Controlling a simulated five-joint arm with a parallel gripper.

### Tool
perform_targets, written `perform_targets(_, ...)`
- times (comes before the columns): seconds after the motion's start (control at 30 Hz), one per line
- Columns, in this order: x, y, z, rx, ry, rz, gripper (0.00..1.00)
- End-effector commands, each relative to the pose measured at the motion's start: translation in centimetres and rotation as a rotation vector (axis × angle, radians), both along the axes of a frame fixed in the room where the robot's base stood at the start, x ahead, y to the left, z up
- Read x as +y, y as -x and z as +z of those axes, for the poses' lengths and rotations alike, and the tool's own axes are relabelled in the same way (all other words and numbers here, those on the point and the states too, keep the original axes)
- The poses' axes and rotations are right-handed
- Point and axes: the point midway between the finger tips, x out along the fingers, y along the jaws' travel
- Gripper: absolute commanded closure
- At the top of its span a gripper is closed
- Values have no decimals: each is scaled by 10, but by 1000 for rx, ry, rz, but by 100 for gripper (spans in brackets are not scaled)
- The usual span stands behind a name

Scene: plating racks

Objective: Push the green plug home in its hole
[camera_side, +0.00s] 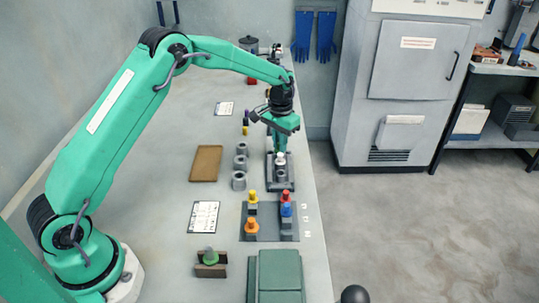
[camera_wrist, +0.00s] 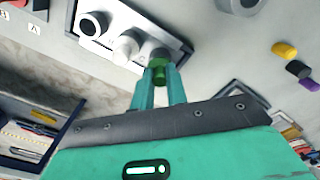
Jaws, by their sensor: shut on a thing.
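The green plug (camera_wrist: 159,73) is between the two fingertips of my gripper (camera_wrist: 159,82) in the wrist view. Its far end meets a grey round socket (camera_wrist: 157,55) at the end of a row on a pale block with a dark border. How deep it sits in the hole cannot be told. Beside that socket stand a white piece (camera_wrist: 127,46) and a grey socket with a dark opening (camera_wrist: 92,24). In the side view my gripper (camera_side: 280,147) points down over the rack (camera_side: 281,186), and its fingers hide the plug.
A dark rack (camera_side: 270,235) holds yellow, red, blue and orange plugs nearer the camera. Grey cylinders (camera_side: 240,163) and a brown tray (camera_side: 206,163) lie left of my gripper. The bench edge is close on the right.

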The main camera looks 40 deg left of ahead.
Motion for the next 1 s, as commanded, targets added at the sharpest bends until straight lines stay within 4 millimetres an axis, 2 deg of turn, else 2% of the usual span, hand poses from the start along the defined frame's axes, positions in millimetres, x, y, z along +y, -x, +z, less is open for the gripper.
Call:
perform_targets(0.2, 0, 0, -5, 0, 0, 0, 100)
perform_targets(0.23, 0, 0, -5, 0, 0, 0, 80)
perform_targets(0.33, 0, 0, -5, 0, 0, 0, 60)
perform_targets(0.73, 0, 0, -1, -1, 0, 0, 60)
perform_targets(1.0, 0, 0, 23, -3, 0, 0, 60)
